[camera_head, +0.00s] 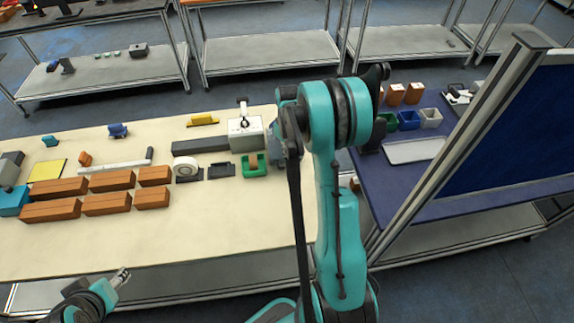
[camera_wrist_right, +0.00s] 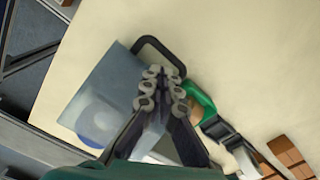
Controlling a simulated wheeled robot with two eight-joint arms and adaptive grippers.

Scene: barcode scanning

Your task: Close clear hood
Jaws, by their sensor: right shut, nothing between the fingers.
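The clear hood (camera_wrist_right: 98,92) shows in the right wrist view as a translucent grey-blue box shape, with a pale round form showing through it. A black loop handle (camera_wrist_right: 157,42) stands at its upper right edge. My right gripper (camera_wrist_right: 163,90) is shut and empty, over the hood's right side in that view; I cannot tell whether it touches the hood. In the head view my right arm covers that part of the table, and I cannot make out the hood or its angle. My left gripper (camera_head: 123,276) is off the table's front edge, empty; its finger gap is unclear.
A blue panel (camera_head: 515,130) stands at the right. The table's front strip is clear.

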